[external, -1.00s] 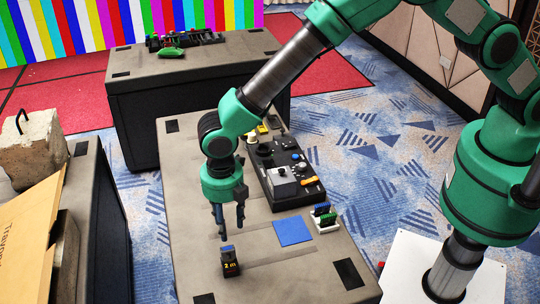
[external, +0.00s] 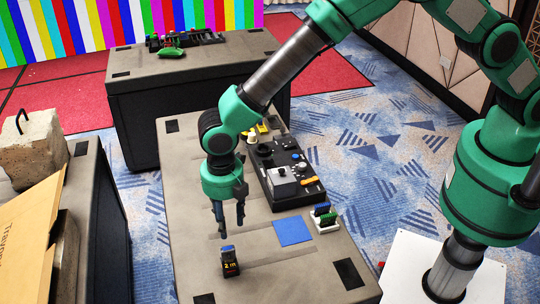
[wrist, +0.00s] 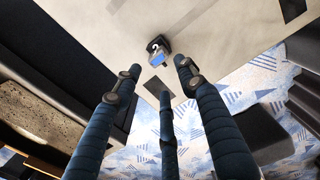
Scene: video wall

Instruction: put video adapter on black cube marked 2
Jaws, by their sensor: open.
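A small black cube (external: 231,264) with a yellow "2 m" mark stands near the front of the middle case. A small blue piece (external: 228,248), which looks like a video adapter, rests on top of it. In the wrist view the cube (wrist: 155,44) shows its "2", with the blue piece (wrist: 157,59) beside the mark. My gripper (external: 231,231) is open and empty above the cube, fingers pointing down and apart from the blue piece. In the wrist view its fingers (wrist: 157,68) are spread with nothing between them.
A white holder (external: 327,226) with green and blue connectors stands right of a flat blue square (external: 293,232). A black control panel (external: 285,175) lies behind them. A concrete block (external: 32,150) and cardboard (external: 28,240) are on the left case. The case top around the cube is clear.

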